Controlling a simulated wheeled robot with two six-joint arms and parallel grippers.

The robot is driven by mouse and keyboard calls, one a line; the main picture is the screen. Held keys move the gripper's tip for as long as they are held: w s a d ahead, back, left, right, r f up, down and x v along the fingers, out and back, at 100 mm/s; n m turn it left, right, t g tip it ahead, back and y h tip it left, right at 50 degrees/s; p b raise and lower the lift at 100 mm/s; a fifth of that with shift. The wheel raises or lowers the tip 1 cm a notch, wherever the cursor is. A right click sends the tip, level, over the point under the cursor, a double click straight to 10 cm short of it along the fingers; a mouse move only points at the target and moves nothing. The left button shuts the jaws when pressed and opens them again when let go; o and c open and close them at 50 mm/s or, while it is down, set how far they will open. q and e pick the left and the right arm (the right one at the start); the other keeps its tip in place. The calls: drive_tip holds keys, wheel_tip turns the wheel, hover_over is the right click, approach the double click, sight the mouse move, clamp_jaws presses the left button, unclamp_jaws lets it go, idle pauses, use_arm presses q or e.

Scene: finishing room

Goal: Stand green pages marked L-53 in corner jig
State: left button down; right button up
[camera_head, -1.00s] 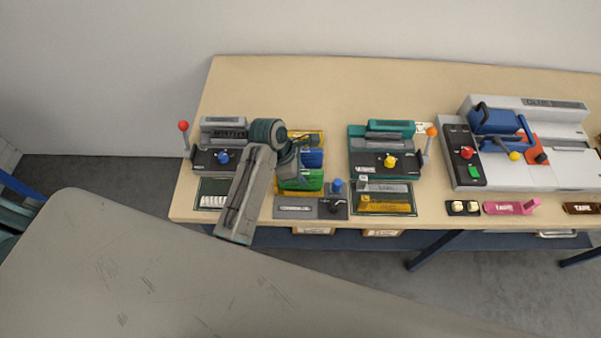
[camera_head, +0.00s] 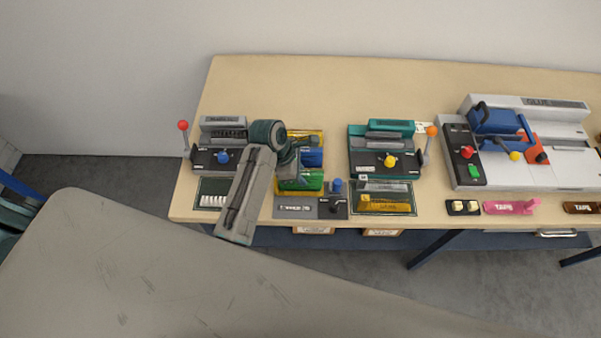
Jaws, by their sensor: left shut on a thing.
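The green pages (camera_head: 313,181) sit at the front of a row of coloured stacks on the bench, left of centre; any L-53 mark is too small to read. My left gripper (camera_head: 291,172) comes down over the left side of this row and is shut on the green pages, its fingertips mostly hidden by its own body. A low grey fixture with a blue knob (camera_head: 337,185) lies just in front of the green pages; I cannot tell for sure whether it is the corner jig. My right gripper is not in view.
Blue (camera_head: 313,158) and yellow (camera_head: 318,138) stacks stand behind the green. A dark machine with a red-knobbed lever (camera_head: 183,126) is left, a teal machine (camera_head: 390,126) right, and a large glue machine (camera_head: 553,120) far right. The back of the bench (camera_head: 330,85) is clear.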

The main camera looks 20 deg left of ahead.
use_arm(q)
drive_tip(key=shift+f, duration=0.2)
drive_tip(key=c, duration=1.6)
unclamp_jaws()
drive_tip(key=shift+c, duration=0.2)
drive_tip(key=shift+v, duration=5.5)
drive_tip(key=shift+a+f, duration=0.1)
